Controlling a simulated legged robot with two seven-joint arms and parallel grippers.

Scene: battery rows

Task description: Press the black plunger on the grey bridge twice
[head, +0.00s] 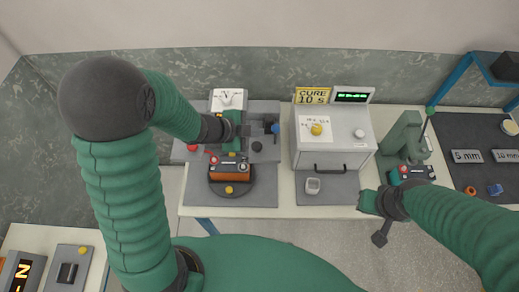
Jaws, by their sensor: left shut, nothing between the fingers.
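A grey bridge-like fixture (265,112) stands at the back of the left workstation. A small black knob (257,146), which may be the plunger, shows on its right part. My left gripper (243,131) is shut and empty, over the fixture just left of and behind the black knob. I cannot tell whether it touches anything. It hides part of the fixture. An orange and black battery (230,172) sits in front of it on a dark round base. My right gripper (380,238) hangs at the front edge of the table on the right, away from the fixture; its finger state is unclear.
A red knob (192,148) and a blue part (272,128) flank the fixture. A green press (405,137) and dark tray (470,150) lie farther right.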

